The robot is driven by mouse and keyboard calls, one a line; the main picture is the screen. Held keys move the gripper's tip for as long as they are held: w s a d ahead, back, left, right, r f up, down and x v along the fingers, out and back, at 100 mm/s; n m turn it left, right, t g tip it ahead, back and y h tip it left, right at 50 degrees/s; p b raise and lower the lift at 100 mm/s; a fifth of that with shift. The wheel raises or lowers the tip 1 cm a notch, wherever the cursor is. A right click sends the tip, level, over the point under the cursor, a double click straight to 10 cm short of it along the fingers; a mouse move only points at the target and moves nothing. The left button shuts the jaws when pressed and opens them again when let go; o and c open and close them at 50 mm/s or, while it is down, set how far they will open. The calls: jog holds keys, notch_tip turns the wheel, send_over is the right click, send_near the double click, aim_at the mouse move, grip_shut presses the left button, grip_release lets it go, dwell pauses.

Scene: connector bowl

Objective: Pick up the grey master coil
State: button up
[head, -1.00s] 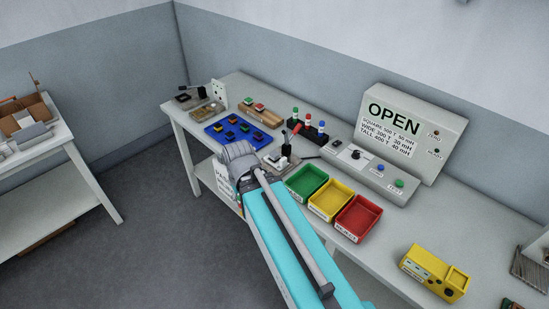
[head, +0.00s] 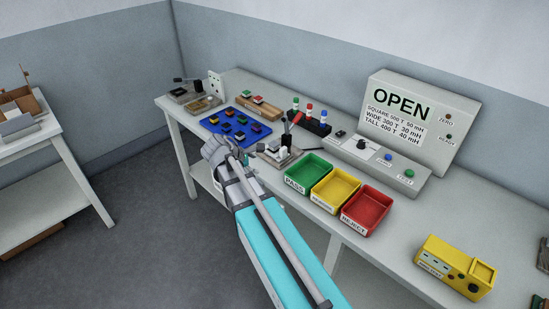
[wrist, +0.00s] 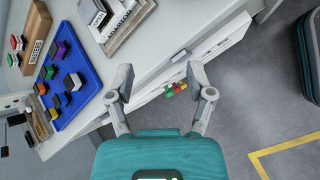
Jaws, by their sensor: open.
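My gripper (head: 214,150) is open and empty, near the front edge of the bench beside the blue tray. In the wrist view its two fingers (wrist: 160,76) are spread with nothing between them. The blue tray (head: 213,124) holds several small dark-based coils with coloured tops; it also shows in the wrist view (wrist: 62,121). A wooden rack (head: 262,111) behind it carries coils with green and red tops; its labelled side (wrist: 38,48) shows at the wrist view's upper left. I cannot tell which coil is the grey master.
A grey fixture (head: 279,158) stands right of the blue tray. Green (head: 308,174), yellow (head: 336,190) and red (head: 367,209) bins line the front edge farther right. A meter box reading OPEN (head: 407,115) stands behind. Beyond the bench edge is open floor (wrist: 245,115).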

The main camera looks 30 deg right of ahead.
jog(key=w+n+h+b, duration=0.1)
jog(key=w+n+b, duration=0.1)
jog(key=w+d+n+t+h+b, duration=0.1)
jog(key=w+n, duration=0.2)
jog(key=w+d+f+n+t+h+b, duration=0.1)
jog(key=w+n+h+b, duration=0.1)
jog(key=n, duration=0.1)
jog(key=shift+w+b, duration=0.3)
jog(key=shift+w, duration=0.05)
jog(key=shift+w+d+r, duration=0.1)
jog(key=shift+r, duration=0.05)
jog(key=b, duration=0.3)
send_near(276, 145)
jog(key=w+d+f, duration=0.1)
jog(key=d, duration=0.1)
jog(key=w+d+f, duration=0.1)
jog(key=w+f, duration=0.1)
jog(key=shift+d+f, duration=0.2)
jog(key=shift+d, duration=0.2)
jog(key=shift+w+d+f, duration=0.1)
jog(key=shift+d, duration=0.25)
jog(key=shift+r+b+x, duration=0.2)
jog(key=shift+b+x, duration=0.8)
jog(key=shift+x, duration=1.55)
jog(key=shift+d, duration=0.15)
